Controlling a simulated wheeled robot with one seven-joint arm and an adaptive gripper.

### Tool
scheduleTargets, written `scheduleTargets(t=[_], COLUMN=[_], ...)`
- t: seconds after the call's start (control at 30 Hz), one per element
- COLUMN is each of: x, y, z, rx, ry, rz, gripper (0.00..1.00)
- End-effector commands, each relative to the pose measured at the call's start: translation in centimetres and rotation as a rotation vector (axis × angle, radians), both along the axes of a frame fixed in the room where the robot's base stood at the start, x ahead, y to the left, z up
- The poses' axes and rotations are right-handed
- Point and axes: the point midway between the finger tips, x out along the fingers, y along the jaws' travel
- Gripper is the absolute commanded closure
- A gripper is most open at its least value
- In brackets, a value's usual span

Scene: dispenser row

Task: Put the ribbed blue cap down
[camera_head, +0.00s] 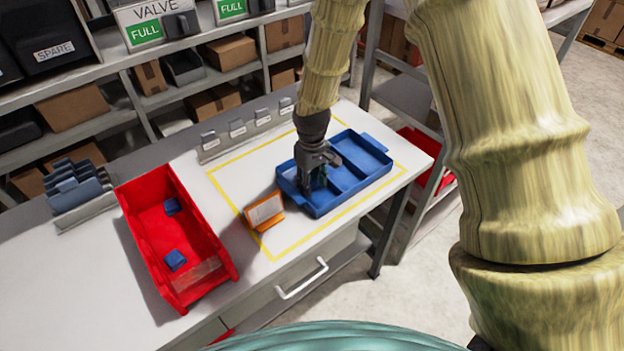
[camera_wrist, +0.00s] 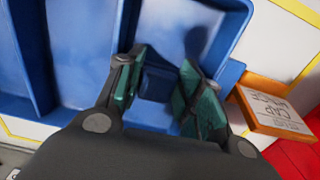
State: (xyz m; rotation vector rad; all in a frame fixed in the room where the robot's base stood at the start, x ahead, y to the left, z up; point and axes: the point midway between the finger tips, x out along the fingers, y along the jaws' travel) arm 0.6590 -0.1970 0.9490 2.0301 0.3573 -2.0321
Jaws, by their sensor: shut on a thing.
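My gripper (camera_head: 318,180) is down in the left compartment of the blue tray (camera_head: 345,193), on the white table. In the wrist view my gripper (camera_wrist: 160,95) has its two green finger pads around a dark blue piece, the ribbed blue cap (camera_wrist: 157,82). The cap is inside the tray's compartment (camera_wrist: 180,25). Its ribs are too dark to make out, and I cannot tell whether it touches the tray floor. In the head view the fingers hide the cap.
A red bin (camera_head: 140,228) with two blue caps (camera_head: 175,260) stands to the left. An orange label stand (camera_head: 264,211), also in the wrist view (camera_wrist: 275,108), stands close beside the tray. Small dispensers (camera_head: 237,129) line the table's back edge. The tray's right compartments look empty.

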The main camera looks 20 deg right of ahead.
Motion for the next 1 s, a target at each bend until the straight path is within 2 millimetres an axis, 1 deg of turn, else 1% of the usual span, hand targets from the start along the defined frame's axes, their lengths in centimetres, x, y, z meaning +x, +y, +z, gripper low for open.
scheduleTargets(t=[0.13, 0.5, 0.53, 0.57, 0.87, 1.0], x=[-0.01, -0.02, -0.01, -0.01, 0.00, 0.04], y=[0.00, -0.02, -0.01, -0.01, -0.02, -0.02], z=[-0.63, -1.07, -1.02, -0.99, -0.94, -0.51], rx=[0.000, 0.000, 0.000, 0.000, 0.000, 0.001], ry=[-0.001, -0.001, -0.001, -0.001, -0.001, -0.002], rz=[0.000, -0.001, -0.001, -0.001, -0.001, -0.001], gripper=[0.76, 0.76, 0.60, 0.54, 0.54, 0.54])
